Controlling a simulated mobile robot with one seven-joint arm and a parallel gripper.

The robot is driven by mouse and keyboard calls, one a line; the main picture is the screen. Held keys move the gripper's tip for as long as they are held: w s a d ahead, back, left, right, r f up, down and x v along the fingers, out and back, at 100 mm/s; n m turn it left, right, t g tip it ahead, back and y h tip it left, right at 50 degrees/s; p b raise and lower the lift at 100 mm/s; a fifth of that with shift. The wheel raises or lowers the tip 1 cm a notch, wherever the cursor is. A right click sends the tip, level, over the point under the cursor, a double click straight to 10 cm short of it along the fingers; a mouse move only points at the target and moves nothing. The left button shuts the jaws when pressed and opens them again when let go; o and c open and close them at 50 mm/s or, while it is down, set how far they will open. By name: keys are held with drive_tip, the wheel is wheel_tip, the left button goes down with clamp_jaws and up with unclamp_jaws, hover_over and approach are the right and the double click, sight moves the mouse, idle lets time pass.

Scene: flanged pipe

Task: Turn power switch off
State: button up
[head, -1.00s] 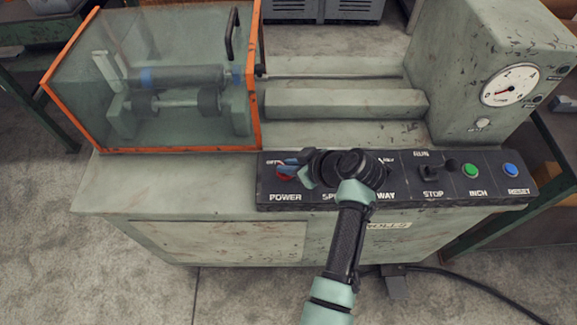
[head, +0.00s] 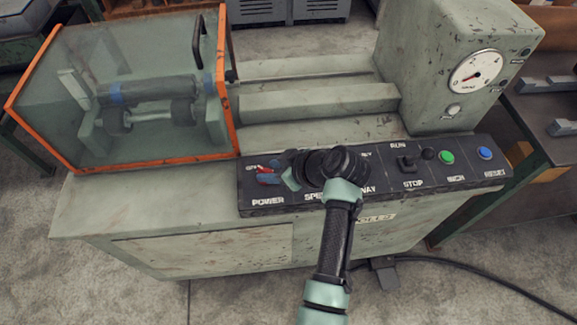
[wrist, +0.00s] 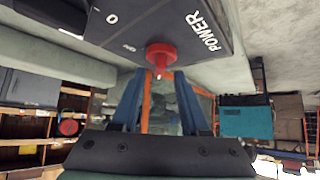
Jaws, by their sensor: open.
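The power switch is a red rotary knob (wrist: 161,52) on the dark control panel, beside the white word POWER in the wrist view. A "0" and an "ON" mark are on the panel to its left. In the head view only a bit of the red knob (head: 267,179) shows above POWER, at the panel's left end. My gripper (wrist: 160,78) is open, its two blue fingers on either side of the knob in the picture. I cannot tell whether they touch it. In the head view my gripper (head: 274,169) is at the switch, and my wrist hides the panel's middle.
The control panel (head: 467,175) carries a black switch by STOP (head: 406,163), a green button (head: 446,157) and a blue button (head: 485,153). A clear guard with an orange frame (head: 165,160) stands behind the panel's left end. A gauge (head: 475,72) sits at the right.

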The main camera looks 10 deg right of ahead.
drive_tip(key=v, duration=1.1)
drive_tip(key=shift+s+d, duration=0.2)
drive_tip(key=shift+w+r, duration=0.1)
drive_tip(key=shift+r, duration=0.1)
drive_tip(key=w+a+r+m+t+h+p, duration=0.15)
drive_tip(key=w+r+t, duration=0.3)
drive_tip(key=r, duration=0.95)
drive_tip(key=w+r+m+t+h, duration=0.3)
drive_tip(key=w+r+t, duration=0.15)
drive_tip(key=r, duration=0.85)
drive_tip(key=s+a+r+m+t, duration=0.1)
drive_tip(key=s+r+t, duration=0.3)
drive_tip(key=r, duration=0.6)
drive_tip(key=s+a+r+m+t+h+p, duration=0.1)
drive_tip(key=s+a+r+m+t, duration=0.1)
drive_tip(key=s+r, duration=0.5)
drive_tip(key=s+a+r+m+t+h+p, duration=0.1)
drive_tip(key=s+a+r+t, duration=0.2)
drive_tip(key=r, duration=1)
drive_tip(key=s+t, duration=0.3)
drive_tip(key=shift+m, duration=0.35)
drive_tip(key=shift+o, duration=0.2)
drive_tip(key=shift+f, duration=0.1)
